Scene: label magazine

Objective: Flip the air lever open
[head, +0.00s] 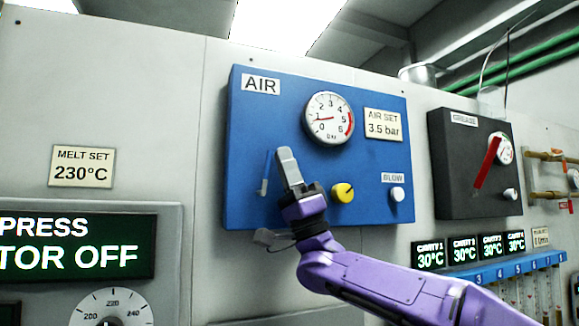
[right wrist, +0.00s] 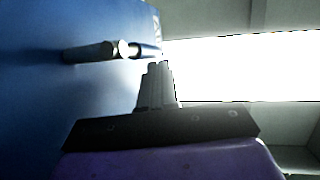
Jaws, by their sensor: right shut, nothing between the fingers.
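The blue AIR panel (head: 290,90) hangs on the pale wall. At its lower left, a thin blue upright piece with a pale metal stub (head: 263,188) at its foot looks like the air lever; part of it may be hidden behind my gripper. My right gripper (head: 286,154) is shut and empty, fingers pointing up, just right of the stub in the head view. In the right wrist view, a metal rod with a round end (right wrist: 95,52) sticks out from the blue panel, close beyond the fingertips (right wrist: 157,68). I cannot tell whether they touch. My left gripper is out of view.
A round gauge (head: 328,118) sits above the gripper, its needle between 0 and 3. A yellow knob (head: 343,192) and a BLOW button (head: 397,194) are to the right. A dark panel with a red lever (head: 487,163) stands further right.

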